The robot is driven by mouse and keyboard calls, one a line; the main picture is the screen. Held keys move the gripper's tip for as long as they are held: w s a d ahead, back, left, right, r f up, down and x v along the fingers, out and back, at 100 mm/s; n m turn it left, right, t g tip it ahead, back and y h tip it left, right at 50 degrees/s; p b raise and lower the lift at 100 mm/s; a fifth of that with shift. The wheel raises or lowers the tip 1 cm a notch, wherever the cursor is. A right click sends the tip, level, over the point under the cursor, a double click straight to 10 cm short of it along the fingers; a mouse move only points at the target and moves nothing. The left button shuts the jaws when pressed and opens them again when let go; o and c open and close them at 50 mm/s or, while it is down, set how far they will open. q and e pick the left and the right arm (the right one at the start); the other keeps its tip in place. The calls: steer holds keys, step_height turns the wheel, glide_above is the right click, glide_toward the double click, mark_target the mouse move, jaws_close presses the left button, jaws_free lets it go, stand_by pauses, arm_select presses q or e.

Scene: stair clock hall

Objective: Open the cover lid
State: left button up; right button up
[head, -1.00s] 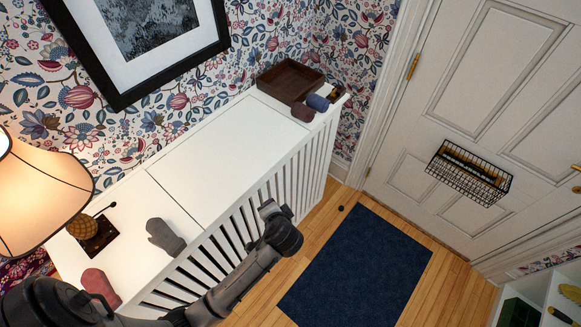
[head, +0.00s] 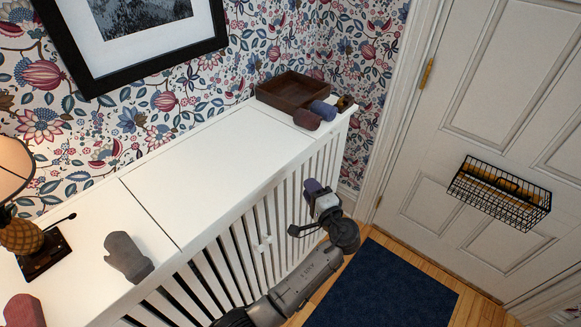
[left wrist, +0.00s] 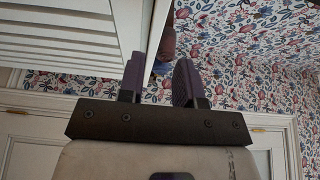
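The white slatted cover (head: 286,217) stands along the wall in the head view, its lid (head: 215,160) a flat white panel between two seams, lying closed. My left gripper (head: 318,190) is in front of the slats toward the cover's right end, just below the top edge. In the left wrist view its two fingers (left wrist: 160,80) are apart with nothing between them. The cover's slatted side (left wrist: 60,45) fills the upper left there. I cannot tell whether a finger touches the cover. My right gripper is not in view.
A brown tray (head: 290,92), a dark red roll (head: 307,119) and a blue roll (head: 324,110) sit at the right end. A grey mitten (head: 127,257), red mitten (head: 24,311) and pineapple lamp (head: 22,237) stand left. The lid's top is bare. A blue mat (head: 385,290) lies before the door.

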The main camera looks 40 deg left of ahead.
mark_target(291, 163)
arm_select(q)
steer(key=b+x, duration=0.1)
steer(key=x, duration=1.1)
steer(key=shift+a, duration=0.35)
steer(key=shift+c, duration=0.2)
jaws_close()
